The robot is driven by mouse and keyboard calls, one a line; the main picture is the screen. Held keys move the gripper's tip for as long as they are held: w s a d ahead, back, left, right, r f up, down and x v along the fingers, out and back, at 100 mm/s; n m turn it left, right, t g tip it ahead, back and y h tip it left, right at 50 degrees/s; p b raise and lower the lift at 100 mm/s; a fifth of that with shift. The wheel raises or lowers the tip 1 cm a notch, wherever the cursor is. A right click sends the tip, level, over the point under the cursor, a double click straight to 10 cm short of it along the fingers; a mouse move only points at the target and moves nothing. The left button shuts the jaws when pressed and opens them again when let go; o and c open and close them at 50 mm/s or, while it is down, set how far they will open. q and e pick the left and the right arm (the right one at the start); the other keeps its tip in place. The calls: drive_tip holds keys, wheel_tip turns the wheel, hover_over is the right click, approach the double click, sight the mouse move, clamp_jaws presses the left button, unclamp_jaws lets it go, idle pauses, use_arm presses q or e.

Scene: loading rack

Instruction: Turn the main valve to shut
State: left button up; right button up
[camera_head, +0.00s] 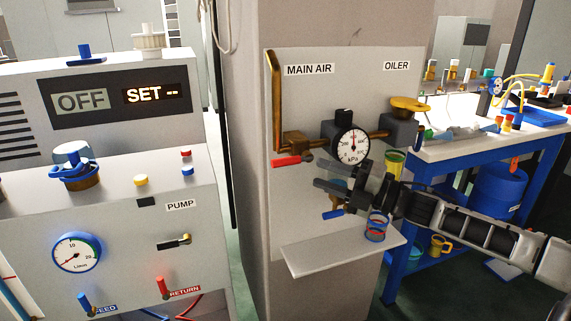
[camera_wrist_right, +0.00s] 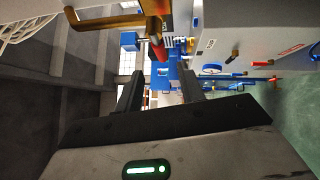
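The main air valve is a brass body (camera_head: 292,142) on a brass pipe (camera_head: 276,100) under the MAIN AIR label (camera_head: 308,70). Its red lever (camera_head: 290,160) points left, roughly level, across the upright pipe. My right gripper (camera_head: 316,174) is open and empty, just right of and slightly below the lever, fingers pointing left. In the right wrist view the red lever (camera_wrist_right: 158,50) shows just beyond the gap between the open fingers (camera_wrist_right: 160,72). I cannot tell whether anything touches. My left gripper is not in view.
A pressure gauge (camera_head: 352,145) and a yellow-topped oiler (camera_head: 408,107) sit right of the valve. A small shelf (camera_head: 318,262) holds a blue-red can (camera_head: 376,228). The pump console (camera_head: 105,120) stands left; a blue workbench (camera_head: 450,150) stands right.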

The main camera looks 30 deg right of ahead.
sight(292, 163)
drive_tip(key=p+x, duration=0.1)
drive_tip(key=x, duration=0.6)
drive_tip(key=shift+w+a+r, duration=0.15)
drive_tip(key=shift+w+a, duration=0.05)
drive_tip(key=shift+w, duration=0.1)
drive_tip(key=shift+x, duration=1)
clamp_jaws()
